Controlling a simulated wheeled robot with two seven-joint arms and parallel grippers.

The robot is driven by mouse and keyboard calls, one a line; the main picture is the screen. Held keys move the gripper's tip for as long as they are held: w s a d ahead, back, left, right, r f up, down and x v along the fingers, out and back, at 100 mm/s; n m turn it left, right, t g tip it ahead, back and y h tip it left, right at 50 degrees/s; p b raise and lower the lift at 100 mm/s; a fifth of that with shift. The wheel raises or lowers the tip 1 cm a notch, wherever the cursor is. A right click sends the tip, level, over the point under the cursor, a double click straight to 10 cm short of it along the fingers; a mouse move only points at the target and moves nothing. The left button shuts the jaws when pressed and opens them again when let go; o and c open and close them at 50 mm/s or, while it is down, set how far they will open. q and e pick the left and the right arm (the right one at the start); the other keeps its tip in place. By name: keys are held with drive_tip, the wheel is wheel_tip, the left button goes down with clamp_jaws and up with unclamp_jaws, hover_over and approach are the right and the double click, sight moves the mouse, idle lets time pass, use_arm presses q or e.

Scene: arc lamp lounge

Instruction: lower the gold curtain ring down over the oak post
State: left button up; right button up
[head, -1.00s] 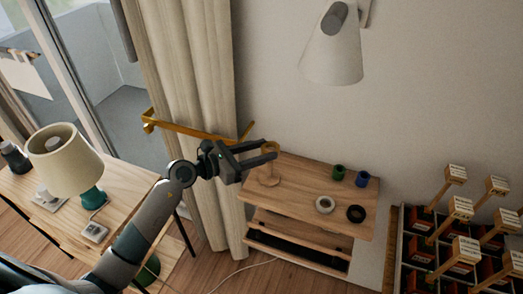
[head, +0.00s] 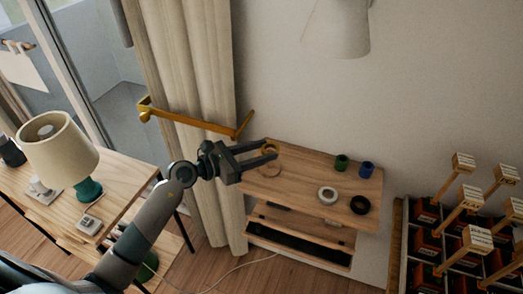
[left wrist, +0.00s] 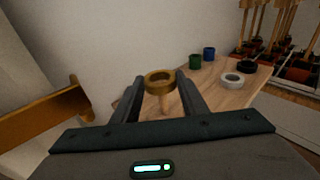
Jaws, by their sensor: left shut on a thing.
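The gold curtain ring (head: 271,147) is held between the fingertips of my left gripper (head: 266,154). In the left wrist view the ring (left wrist: 160,82) lies roughly flat between the two fingers, its hole facing up. The pale oak post (left wrist: 165,103) shows just below the ring in that view. In the head view the post's round base (head: 268,171) sits on the wooden table (head: 305,172), under the fingers. The fingers hide part of the post. I cannot tell whether its top is inside the ring. My right gripper is not in view.
A green cup (head: 341,162), a blue cup (head: 366,169), a white ring (head: 327,195) and a black ring (head: 360,205) stand to the right on the table. A gold bar (head: 190,121) crosses the curtain (head: 190,70) at left. A lamp shade (head: 337,30) hangs above.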

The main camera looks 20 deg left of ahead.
use_arm(q)
drive_tip(key=shift+f+b, duration=0.45)
drive_tip(key=shift+f, duration=0.25)
drive_tip(key=shift+f, duration=0.1)
drive_tip(key=o, duration=1.1)
